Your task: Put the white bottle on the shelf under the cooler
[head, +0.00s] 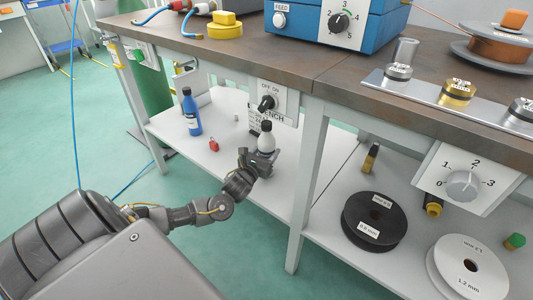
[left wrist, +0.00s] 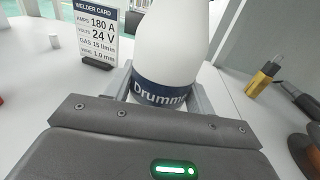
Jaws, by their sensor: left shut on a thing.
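The white bottle (head: 266,140) has a black cap and a dark blue label band. It is upright over the left part of the lower shelf (head: 222,150), under the workbench. My left gripper (head: 261,158) is shut on it; in the left wrist view the fingers (left wrist: 166,98) flank the bottle (left wrist: 172,45) at its label. The bottle's base is hidden, so I cannot tell whether it touches the shelf. A blue machine (head: 325,30) with a FEED button and dial stands on the bench above; I cannot tell whether it is the cooler. My right gripper is not in view.
A blue bottle (head: 191,112) and a small red object (head: 213,144) stand on the shelf to the left. A welder card (left wrist: 97,35) stands behind the bottle. A bench leg (head: 306,185) is to the right, then a black spool (head: 374,220) and white spool (head: 467,267).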

